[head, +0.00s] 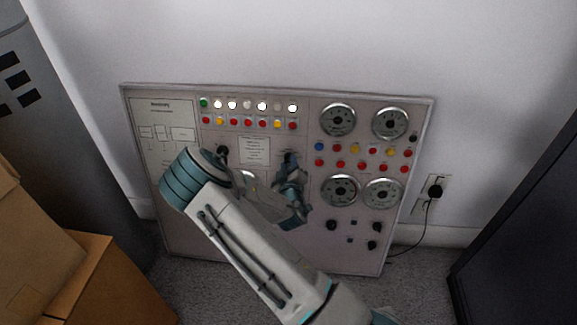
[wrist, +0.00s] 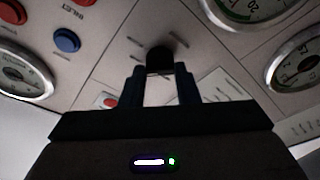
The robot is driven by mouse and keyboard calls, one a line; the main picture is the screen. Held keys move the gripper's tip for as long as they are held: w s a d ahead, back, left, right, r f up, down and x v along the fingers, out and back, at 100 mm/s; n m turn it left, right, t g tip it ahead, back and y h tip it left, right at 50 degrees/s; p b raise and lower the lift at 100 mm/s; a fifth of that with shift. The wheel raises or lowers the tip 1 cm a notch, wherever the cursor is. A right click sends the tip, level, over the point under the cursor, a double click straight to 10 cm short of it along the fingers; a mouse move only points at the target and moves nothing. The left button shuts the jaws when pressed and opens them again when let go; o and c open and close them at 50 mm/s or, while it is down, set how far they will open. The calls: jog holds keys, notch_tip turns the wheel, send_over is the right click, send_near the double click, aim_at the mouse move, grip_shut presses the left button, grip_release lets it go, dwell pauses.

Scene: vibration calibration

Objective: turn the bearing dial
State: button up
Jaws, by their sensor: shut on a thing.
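The control panel (head: 345,250) leans upright against the wall. In the wrist view, a small black dial (wrist: 160,56) sticks out from the panel face. My gripper (wrist: 161,72) is shut on this dial, with one dark finger on each side of it. In the head view my gripper (head: 290,160) is at the middle of the panel, below the row of coloured buttons, and it hides the held dial. I cannot read a label for this dial. Another black knob (head: 222,150) sits left of my gripper.
Round gauges (head: 338,120) and more buttons (head: 365,166) fill the panel's right part, with black knobs (head: 331,225) below. Cardboard boxes (head: 105,285) stand at the left. A dark cabinet (head: 525,220) stands at the right, near a wall plug (head: 435,191).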

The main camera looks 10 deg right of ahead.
jog(key=shift+f, duration=0.1)
jog(key=o, duration=1)
jog(key=shift+c, duration=0.2)
jog(key=s+a+p, duration=0.1)
jog(key=s+a, duration=0.1)
jog(key=s, duration=1.1)
jog(key=shift+s+a+r, duration=0.25)
jog(key=shift+s+r, duration=0.1)
jog(key=shift+r, duration=0.1)
jog(key=shift+r, duration=0.1)
